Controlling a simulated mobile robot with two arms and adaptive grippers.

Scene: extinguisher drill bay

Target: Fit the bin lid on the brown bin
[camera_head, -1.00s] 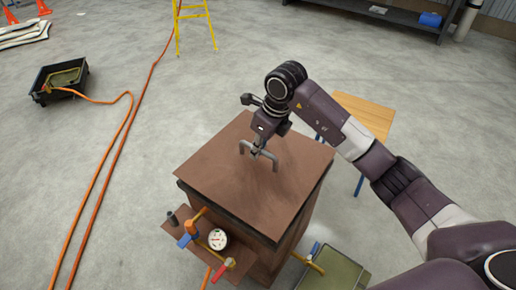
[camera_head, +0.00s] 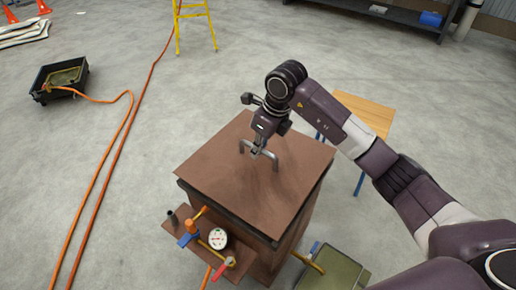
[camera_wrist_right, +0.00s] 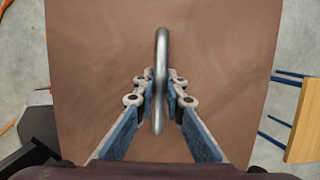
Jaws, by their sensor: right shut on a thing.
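The brown bin lid (camera_head: 235,185) is a flat square panel lying over the top of the brown bin (camera_head: 292,248). A dark band shows under its front edge. Whether the lid is fully seated all round cannot be told. A metal bar handle (camera_head: 273,160) stands in the middle of the lid; it also shows in the right wrist view (camera_wrist_right: 162,45). My right gripper (camera_head: 257,150) is shut on this handle from above. In the right wrist view its fingers (camera_wrist_right: 160,88) lie on both sides of the bar. My left gripper is not in view.
A panel with a gauge (camera_head: 218,238) and valves stands at the bin's front left. A green-topped box (camera_head: 335,268) is at front right, and a wooden stool (camera_head: 365,113) behind right. Orange hoses (camera_head: 103,170) and a black tray (camera_head: 58,80) lie left on open floor.

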